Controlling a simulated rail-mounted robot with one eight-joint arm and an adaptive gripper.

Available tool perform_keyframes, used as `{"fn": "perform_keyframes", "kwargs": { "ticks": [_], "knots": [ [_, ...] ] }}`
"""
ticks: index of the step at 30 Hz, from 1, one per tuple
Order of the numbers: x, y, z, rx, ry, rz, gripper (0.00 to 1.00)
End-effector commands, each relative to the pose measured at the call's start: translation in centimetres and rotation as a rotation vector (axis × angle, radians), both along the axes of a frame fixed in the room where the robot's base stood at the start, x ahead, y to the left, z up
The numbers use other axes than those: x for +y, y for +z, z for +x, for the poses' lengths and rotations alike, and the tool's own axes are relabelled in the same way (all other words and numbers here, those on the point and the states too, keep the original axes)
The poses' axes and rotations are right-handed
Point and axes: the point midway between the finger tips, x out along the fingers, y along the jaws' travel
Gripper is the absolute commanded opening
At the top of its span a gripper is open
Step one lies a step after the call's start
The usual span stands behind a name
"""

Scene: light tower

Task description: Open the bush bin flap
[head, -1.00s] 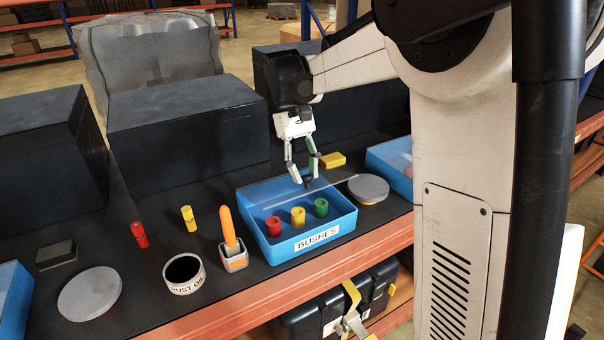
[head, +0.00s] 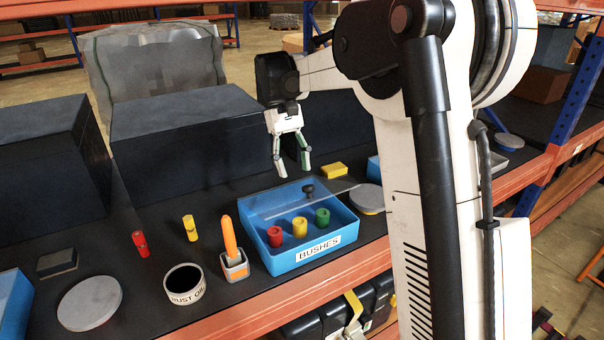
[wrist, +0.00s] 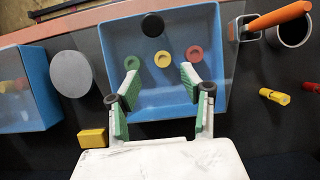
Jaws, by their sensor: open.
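The blue bush bin (head: 318,262), labelled BUSHES, stands near the shelf's front edge. It holds a red bush (head: 275,236), a yellow bush (head: 299,227) and a green bush (head: 322,218). Its flap is clear and hard to see; a thin pale edge (head: 335,194) crosses above the bin. I cannot tell the flap's exact angle. A black knob (head: 308,189) shows near that edge, and in the wrist view (wrist: 152,25) beyond my fingertips. My gripper (head: 293,174) is open and empty, above and behind the knob, apart from it.
A grey disc (head: 368,198) and a yellow block (head: 334,170) lie right of and behind the bin. An orange-handled tool in a holder (head: 235,268) and a round pot (head: 184,288) stand to its left. Large dark boxes (head: 185,140) line the back.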

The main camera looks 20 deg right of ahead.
Motion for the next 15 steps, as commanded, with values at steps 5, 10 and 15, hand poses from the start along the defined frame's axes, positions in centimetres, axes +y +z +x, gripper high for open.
{"fn": "perform_keyframes", "kwargs": {
  "ticks": [5, 10, 15],
  "knots": [
    [0.4, 0.0, 3.0, 0.0, 0.001, 0.0, 0.42],
    [0.7, 0.0, 5.0, 0.0, 0.001, 0.0, 0.42],
    [0.9, 0.0, 6.0, 0.0, 0.0, 0.0, 0.42]
  ]
}}
